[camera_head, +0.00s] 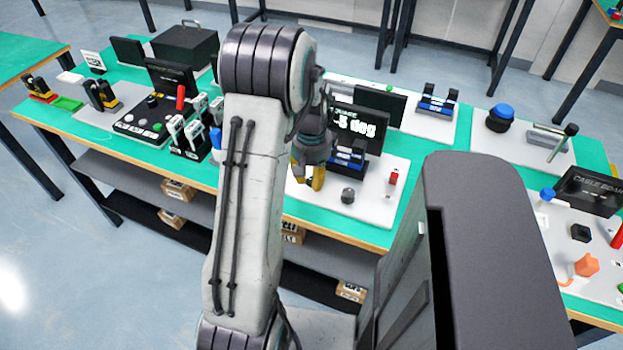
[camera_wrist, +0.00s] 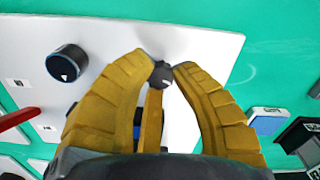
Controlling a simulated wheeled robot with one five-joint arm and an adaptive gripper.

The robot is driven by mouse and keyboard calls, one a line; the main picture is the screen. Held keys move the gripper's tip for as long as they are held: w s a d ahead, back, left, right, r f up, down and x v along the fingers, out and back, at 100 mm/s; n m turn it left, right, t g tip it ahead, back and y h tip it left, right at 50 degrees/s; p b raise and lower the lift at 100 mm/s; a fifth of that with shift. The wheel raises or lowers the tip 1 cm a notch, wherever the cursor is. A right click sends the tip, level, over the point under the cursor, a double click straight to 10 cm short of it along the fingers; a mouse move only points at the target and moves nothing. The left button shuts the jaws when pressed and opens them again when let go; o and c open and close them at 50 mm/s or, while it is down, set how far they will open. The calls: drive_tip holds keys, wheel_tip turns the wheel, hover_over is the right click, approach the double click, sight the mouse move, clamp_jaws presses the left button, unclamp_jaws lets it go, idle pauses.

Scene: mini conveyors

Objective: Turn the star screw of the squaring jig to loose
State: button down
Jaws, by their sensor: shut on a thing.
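The star screw (camera_wrist: 161,74) is a small dark grey knob on a white board (camera_wrist: 205,48). In the wrist view it sits between the tips of my yellow gripper fingers (camera_wrist: 160,70), which are shut on it. In the head view my gripper (camera_head: 313,180) points down at the left part of the white board (camera_head: 373,218), and its fingers hide the screw. A black display (camera_head: 358,124) at the back of this board reads "-5 deg". A blue and black device (camera_head: 349,155) stands in front of the display, partly hidden by my gripper.
A dark round knob (camera_head: 347,196) and a red switch (camera_head: 393,178) stand on the same board, right of my gripper. The knob also shows in the wrist view (camera_wrist: 66,63). Boards with other devices lie on both sides. Bare green table (camera_head: 440,140) shows between the boards.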

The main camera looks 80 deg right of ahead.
sight(311, 180)
drive_tip(key=n, duration=0.6)
drive_tip(key=shift+f+n+b, duration=0.1)
drive_tip(key=shift+n+b, duration=0.2)
drive_tip(key=shift+b, duration=0.05)
idle(0.3)
drive_tip(key=c, duration=1)
unclamp_jaws()
wheel_tip(311, 180, up, 12)
drive_tip(key=shift+r, duration=0.1)
idle(0.6)
